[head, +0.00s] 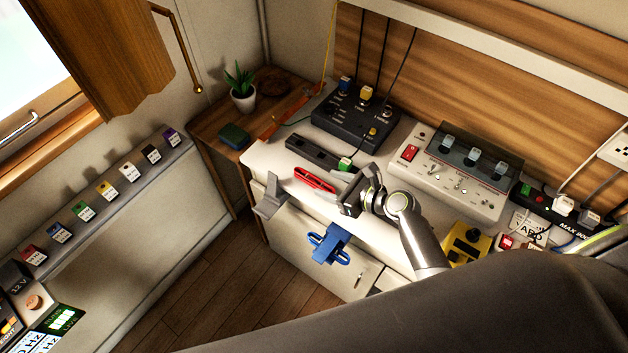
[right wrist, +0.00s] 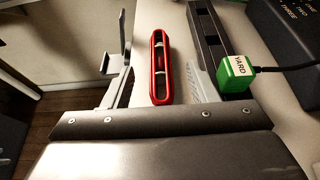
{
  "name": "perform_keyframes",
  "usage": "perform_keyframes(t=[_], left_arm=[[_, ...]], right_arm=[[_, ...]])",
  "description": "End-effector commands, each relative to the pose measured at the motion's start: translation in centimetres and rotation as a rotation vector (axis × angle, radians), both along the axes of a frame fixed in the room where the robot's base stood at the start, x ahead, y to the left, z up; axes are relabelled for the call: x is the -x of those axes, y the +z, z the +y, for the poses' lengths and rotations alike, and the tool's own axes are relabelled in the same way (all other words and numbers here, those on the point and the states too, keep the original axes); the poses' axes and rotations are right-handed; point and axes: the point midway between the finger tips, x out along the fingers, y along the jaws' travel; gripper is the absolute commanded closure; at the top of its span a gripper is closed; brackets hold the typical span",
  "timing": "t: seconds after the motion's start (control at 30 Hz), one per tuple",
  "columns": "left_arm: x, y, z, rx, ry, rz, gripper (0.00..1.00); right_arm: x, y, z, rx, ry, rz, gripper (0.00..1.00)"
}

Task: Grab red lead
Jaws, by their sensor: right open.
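A red oblong piece (head: 315,180) with an open middle lies on the pale worktop near its front edge. It looks like the red lead, but I see no cord on it. In the right wrist view the red piece (right wrist: 160,66) lies lengthwise ahead, with pale metal parts inside its frame. My right gripper (head: 347,203) is open and empty, just right of the red piece in the head view. In the right wrist view its fingers (right wrist: 163,82) stand on either side of the piece's line, apart from it. My left gripper is not in view.
A dark slotted bar (head: 310,153) and a green plug marked YARD (right wrist: 236,72) lie close right of the red piece. A grey bracket (head: 268,198) and blue clip (head: 328,243) are at the worktop front. A black switch box (head: 355,120) and grey panel (head: 460,175) stand behind.

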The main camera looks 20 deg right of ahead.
Motion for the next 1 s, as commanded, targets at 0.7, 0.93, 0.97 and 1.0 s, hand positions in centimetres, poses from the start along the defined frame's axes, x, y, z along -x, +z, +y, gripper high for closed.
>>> perform_keyframes(t=[0.7, 0.93, 0.97, 1.0], left_arm=[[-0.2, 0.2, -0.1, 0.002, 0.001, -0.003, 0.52], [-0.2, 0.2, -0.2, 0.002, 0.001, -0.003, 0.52], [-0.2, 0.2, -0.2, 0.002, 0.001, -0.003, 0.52], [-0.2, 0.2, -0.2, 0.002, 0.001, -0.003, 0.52]], right_arm=[[-3.6, -2.0, 2.8, 0.0, 0.0, 0.0, 0.49], [-3.5, -2.0, 2.8, 0.0, 0.0, 0.0, 0.79], [-3.5, -2.0, 2.8, 0.0, 0.0, 0.0, 0.83], [-3.5, -2.0, 2.8, 0.0, 0.0, 0.0, 0.88]])
